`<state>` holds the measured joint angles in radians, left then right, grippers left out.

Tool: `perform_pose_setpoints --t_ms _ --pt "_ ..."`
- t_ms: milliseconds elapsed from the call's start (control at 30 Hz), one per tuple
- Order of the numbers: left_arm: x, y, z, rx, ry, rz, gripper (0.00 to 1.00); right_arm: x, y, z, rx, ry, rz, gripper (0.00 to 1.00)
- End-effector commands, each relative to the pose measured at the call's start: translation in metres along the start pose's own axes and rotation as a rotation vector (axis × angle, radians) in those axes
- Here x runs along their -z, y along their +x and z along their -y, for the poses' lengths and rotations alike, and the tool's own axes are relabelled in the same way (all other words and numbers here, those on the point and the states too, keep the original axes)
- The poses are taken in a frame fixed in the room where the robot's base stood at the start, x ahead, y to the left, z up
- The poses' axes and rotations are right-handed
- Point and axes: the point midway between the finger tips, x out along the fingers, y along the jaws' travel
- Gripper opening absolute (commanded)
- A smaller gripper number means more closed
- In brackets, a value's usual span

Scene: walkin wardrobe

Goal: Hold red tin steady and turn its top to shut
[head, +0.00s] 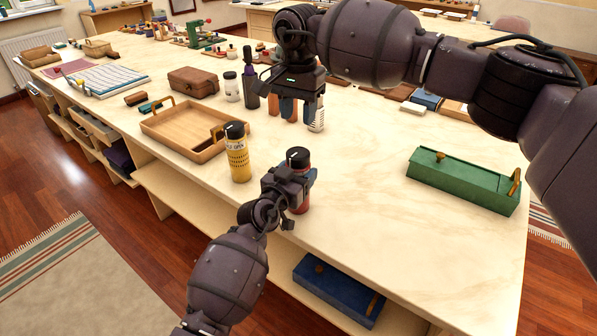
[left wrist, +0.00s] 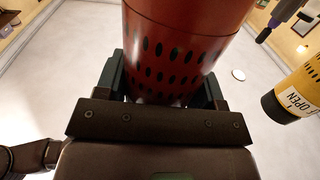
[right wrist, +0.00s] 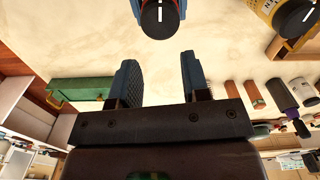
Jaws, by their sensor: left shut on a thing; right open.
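The red tin (head: 304,203) stands on the pale worktop near its front edge, with a black top (head: 298,156) on it. My left gripper (head: 290,182) is shut on the red tin's body. The left wrist view shows the red tin (left wrist: 185,45), with dark oval marks, between the left fingers (left wrist: 160,88). My right gripper (head: 300,106) is open and empty, above the worktop behind the tin. In the right wrist view the black top (right wrist: 160,20), with a white line, lies beyond the open right fingers (right wrist: 160,78), apart from them.
A yellow tin (head: 238,163) with a black top stands left of the red tin; its label reads OPEN in the left wrist view (left wrist: 298,96). A wooden tray (head: 170,133) is behind it. A green box (head: 462,182) stands at the right. Worktop between is clear.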

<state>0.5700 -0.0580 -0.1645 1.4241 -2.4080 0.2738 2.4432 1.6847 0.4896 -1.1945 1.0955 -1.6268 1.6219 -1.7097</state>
Motion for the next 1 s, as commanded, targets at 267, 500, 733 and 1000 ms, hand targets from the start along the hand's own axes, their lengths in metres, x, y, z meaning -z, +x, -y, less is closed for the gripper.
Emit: perform_pose_setpoints --t_ms 267,500,733,1000 --pt "0.000 0.000 0.000 0.000 -0.001 0.000 0.33 0.000 0.000 0.000 0.000 0.000 0.000 0.43" --pt "0.000 0.000 0.000 0.000 -0.001 0.000 0.33 0.000 -0.001 0.000 0.001 0.000 -0.001 0.53" --pt "0.000 0.000 0.000 0.000 -0.001 0.001 0.33 -0.002 -0.035 0.011 0.008 -0.023 -0.070 0.84" --pt "0.000 0.000 0.000 0.000 -0.001 0.000 0.33 -0.007 -0.055 0.012 -0.096 -0.042 -0.182 0.84"
